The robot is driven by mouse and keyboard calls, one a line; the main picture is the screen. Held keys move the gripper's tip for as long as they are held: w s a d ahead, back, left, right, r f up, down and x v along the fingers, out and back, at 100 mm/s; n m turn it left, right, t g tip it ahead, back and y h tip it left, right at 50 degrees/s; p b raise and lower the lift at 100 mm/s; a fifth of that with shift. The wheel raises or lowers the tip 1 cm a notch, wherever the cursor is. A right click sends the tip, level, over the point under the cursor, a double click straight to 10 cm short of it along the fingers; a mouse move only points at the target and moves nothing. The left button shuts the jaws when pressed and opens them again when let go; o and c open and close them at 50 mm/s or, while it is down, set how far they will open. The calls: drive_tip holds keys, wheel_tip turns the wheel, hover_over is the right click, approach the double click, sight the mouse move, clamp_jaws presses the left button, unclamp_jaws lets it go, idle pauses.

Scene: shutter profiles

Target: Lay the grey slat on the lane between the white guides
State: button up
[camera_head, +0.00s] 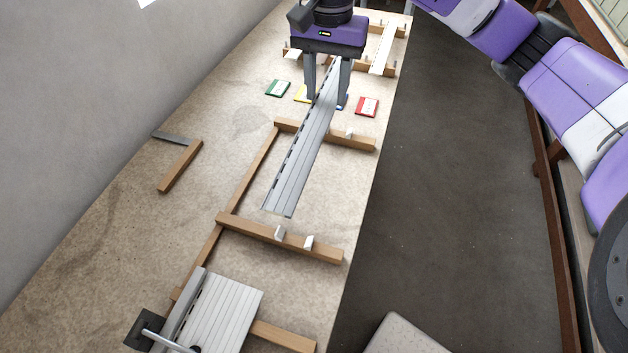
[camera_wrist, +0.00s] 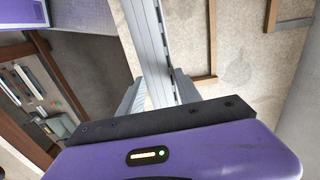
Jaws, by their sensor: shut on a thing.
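The grey slat (camera_head: 300,155) is long, ribbed and gripped near its far end. It also shows in the wrist view (camera_wrist: 150,45), running away between the fingers. My gripper (camera_head: 326,100) is shut on it, with one finger on each side. The slat slants over the far wooden crossbar (camera_head: 352,143), seemingly above the table. Its near end appears short of the near crossbar (camera_head: 255,228). Two white guides, a left one (camera_head: 280,232) and a right one (camera_head: 309,242), stand on the near crossbar with a gap between them. One white guide (camera_head: 349,133) shows on the far crossbar, right of the slat.
Several grey slats (camera_head: 230,310) lie side by side on the frame's near end, beside a grey rail and a black crank. Green (camera_head: 278,88) and red (camera_head: 367,107) cards flank my gripper. A try square (camera_head: 182,163) lies left. A white slat (camera_head: 383,48) lies behind.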

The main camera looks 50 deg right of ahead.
wheel_tip(320, 180, down, 20)
drive_tip(key=shift+r+b, duration=0.2)
drive_tip(key=shift+b, duration=0.25)
drive_tip(key=shift+f, duration=0.4)
drive_tip(key=o, duration=1.3)
drive_tip(key=shift+o, duration=0.2)
drive_tip(key=shift+r, duration=0.1)
